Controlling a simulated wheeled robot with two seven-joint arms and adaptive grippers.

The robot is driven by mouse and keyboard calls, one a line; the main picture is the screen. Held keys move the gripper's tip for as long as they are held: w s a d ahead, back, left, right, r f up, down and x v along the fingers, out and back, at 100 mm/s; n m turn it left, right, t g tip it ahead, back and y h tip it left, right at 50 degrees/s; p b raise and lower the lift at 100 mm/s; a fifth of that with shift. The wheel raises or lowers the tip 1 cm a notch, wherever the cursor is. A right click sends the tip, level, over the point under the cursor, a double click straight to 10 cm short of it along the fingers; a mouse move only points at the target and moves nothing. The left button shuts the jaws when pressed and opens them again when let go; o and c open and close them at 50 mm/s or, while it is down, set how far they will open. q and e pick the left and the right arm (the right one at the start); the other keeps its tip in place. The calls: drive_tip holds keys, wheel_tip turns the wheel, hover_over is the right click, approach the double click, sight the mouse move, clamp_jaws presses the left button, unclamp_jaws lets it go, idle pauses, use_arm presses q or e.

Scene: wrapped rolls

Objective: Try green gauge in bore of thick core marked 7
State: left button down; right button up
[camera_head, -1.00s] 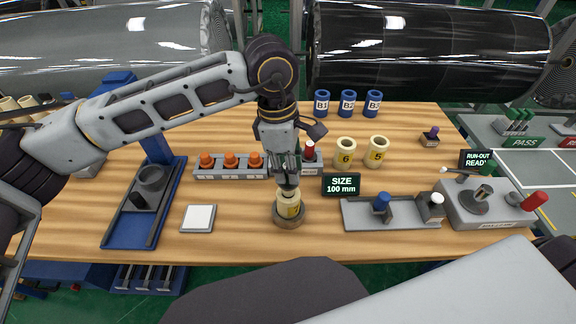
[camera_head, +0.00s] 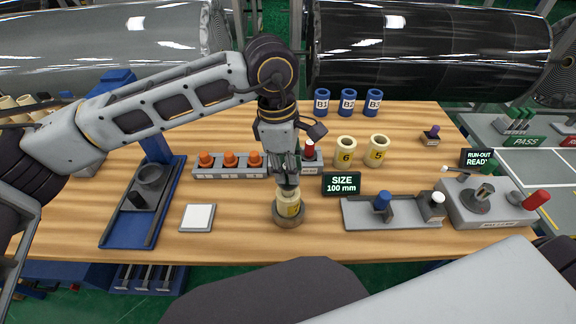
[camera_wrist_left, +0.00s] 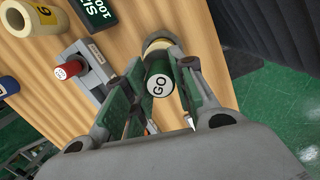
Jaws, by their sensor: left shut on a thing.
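My left gripper (camera_head: 287,179) points down over a cream thick core (camera_head: 288,207) that stands upright in a round holder (camera_head: 288,222) near the table's front. The core has a yellow label whose mark I cannot read. In the left wrist view, the gripper (camera_wrist_left: 157,95) is shut on the green gauge (camera_wrist_left: 159,87), whose end reads GO. The gauge is in line with the core's mouth, and its lower end is hidden, so I cannot tell how deep it sits. The right gripper is out of view.
A red-topped gauge (camera_head: 309,147) stands in a grey rack behind my gripper. Cores marked 6 (camera_head: 346,151) and 5 (camera_head: 377,151) stand to the right. A SIZE 100 mm display (camera_head: 341,184) is close by. A white pad (camera_head: 198,218) lies left, with bare wood between.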

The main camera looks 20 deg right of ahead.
use_arm(q)
drive_tip(key=shift+r, duration=0.35)
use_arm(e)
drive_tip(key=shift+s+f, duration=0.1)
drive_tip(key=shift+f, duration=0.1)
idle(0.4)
use_arm(q)
drive_tip(key=shift+b, duration=0.95)
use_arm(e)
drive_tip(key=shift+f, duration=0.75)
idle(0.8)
use_arm(q)
drive_tip(key=shift+f+b, duration=0.3)
drive_tip(key=shift+b, duration=0.05)
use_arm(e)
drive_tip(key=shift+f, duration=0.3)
